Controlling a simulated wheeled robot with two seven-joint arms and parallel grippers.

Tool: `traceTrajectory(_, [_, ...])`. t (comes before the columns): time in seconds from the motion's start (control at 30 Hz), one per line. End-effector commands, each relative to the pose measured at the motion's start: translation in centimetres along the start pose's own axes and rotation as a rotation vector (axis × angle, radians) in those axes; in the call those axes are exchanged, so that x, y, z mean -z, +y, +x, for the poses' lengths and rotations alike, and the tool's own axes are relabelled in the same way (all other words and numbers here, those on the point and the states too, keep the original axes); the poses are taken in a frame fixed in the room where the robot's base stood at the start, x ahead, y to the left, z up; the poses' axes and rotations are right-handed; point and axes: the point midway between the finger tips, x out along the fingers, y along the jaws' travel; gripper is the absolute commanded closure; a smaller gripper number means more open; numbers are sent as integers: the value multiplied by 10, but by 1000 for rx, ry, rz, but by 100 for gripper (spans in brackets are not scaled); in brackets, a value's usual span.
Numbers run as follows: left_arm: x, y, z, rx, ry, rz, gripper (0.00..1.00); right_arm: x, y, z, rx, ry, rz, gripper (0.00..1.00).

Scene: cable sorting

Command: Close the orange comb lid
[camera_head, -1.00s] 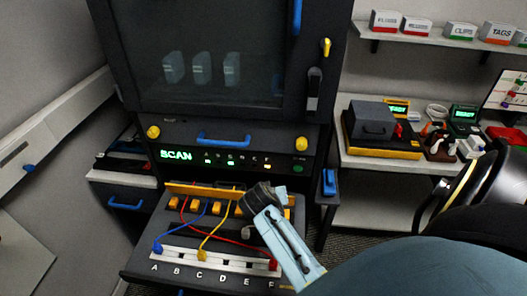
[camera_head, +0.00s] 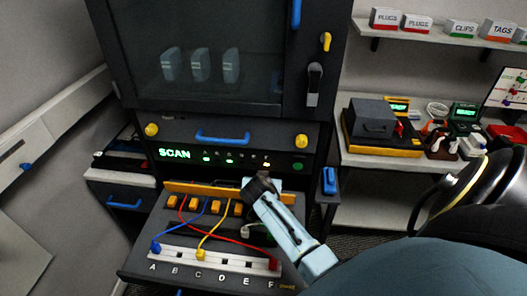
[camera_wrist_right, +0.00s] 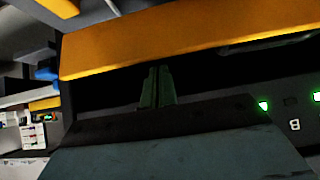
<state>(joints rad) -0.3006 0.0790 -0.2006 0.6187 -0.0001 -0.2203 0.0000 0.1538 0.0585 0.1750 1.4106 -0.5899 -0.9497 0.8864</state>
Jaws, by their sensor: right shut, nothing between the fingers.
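The orange comb lid (camera_head: 205,189) is a long bar along the back of the pulled-out tray, behind a row of orange blocks (camera_head: 204,206). It looks raised. In the right wrist view a wide orange bar (camera_wrist_right: 200,38), apparently the lid, crosses the top. My right gripper (camera_wrist_right: 157,88) is shut and empty, with its fingertips just below that bar; I cannot tell whether they touch it. My left gripper is not in view.
Blue, yellow and red cables cross the tray to a white strip (camera_head: 180,259) lettered A to F. The cabinet panel reading SCAN (camera_head: 174,154) stands close behind the lid. A blue drawer handle (camera_head: 222,137) is above it. A shelf with devices stands at the right.

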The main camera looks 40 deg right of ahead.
Motion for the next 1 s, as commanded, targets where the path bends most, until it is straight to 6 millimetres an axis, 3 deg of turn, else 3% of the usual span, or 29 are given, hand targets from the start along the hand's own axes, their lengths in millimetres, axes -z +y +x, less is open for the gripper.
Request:
traceTrajectory(0.2, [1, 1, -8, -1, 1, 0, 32, -14, 0, -14, 0, 2, -1, 100])
traceTrajectory(0.63, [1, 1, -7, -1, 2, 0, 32, -16, 0, -15, 0, 3, -1, 100])
traceTrajectory(1.0, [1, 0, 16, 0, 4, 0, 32, -17, -20, -11, 14, 50, -9, 100])
